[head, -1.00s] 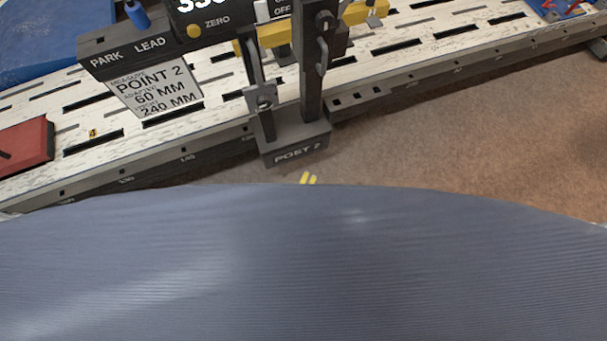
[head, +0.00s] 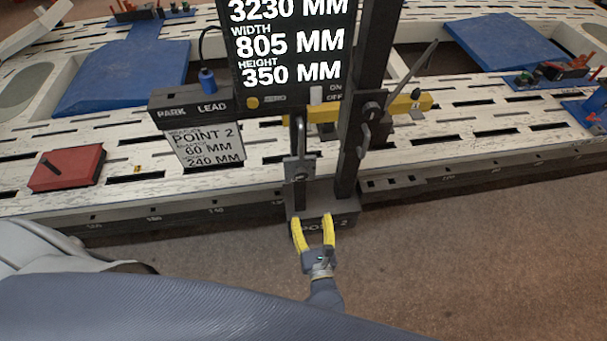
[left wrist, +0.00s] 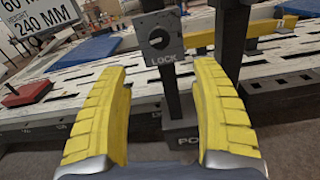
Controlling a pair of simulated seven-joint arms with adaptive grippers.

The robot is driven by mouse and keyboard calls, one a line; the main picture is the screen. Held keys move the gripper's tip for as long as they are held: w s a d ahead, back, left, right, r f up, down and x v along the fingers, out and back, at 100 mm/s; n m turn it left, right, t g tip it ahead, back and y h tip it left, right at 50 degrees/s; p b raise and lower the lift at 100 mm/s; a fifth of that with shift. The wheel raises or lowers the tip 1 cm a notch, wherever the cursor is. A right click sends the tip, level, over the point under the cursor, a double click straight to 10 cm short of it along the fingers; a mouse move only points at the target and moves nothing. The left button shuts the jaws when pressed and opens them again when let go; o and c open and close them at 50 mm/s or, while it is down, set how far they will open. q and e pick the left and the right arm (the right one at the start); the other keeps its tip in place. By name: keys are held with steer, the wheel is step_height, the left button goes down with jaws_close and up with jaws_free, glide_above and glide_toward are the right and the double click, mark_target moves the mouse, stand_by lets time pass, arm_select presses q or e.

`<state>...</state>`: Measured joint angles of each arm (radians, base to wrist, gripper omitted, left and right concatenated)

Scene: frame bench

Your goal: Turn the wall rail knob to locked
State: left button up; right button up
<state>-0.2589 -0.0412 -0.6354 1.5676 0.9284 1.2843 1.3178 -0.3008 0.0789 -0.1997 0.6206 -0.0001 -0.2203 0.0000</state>
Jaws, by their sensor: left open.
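The rail knob (left wrist: 158,38) is a dark round knob on a grey plate marked LOCK in the left wrist view. The plate (head: 300,171) shows small in the head view, on a thin bar beside the dark post (head: 354,150). I cannot tell the knob's exact setting. My left gripper (head: 312,217) has yellow fingers that are spread with nothing between them. In the head view its fingertips overlap the POST 2 base, below the plate. In the left wrist view its fingers (left wrist: 158,70) frame the plate from both sides, apart from it. My right gripper is out of view.
A display (head: 290,50) with measurements stands above the slotted white bench (head: 60,145). A POINT 2 card (head: 208,147) hangs left of the post. A yellow bar (head: 405,105) runs behind the post, and a red block (head: 67,167) sits at left. The floor in front is clear.

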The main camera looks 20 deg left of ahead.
mark_target(302, 176)
arm_select(q)
steer(key=x, duration=1.7)
steer(key=shift+w+a+f, duration=0.1)
steer(key=shift+w+a, duration=0.05)
steer(key=shift+a, duration=0.05)
steer(key=c, duration=1.2)
steer(key=shift+m, duration=0.6)
steer(key=shift+c, duration=0.3)
steer(key=o, duration=1.3)
steer(key=shift+c, duration=0.2)
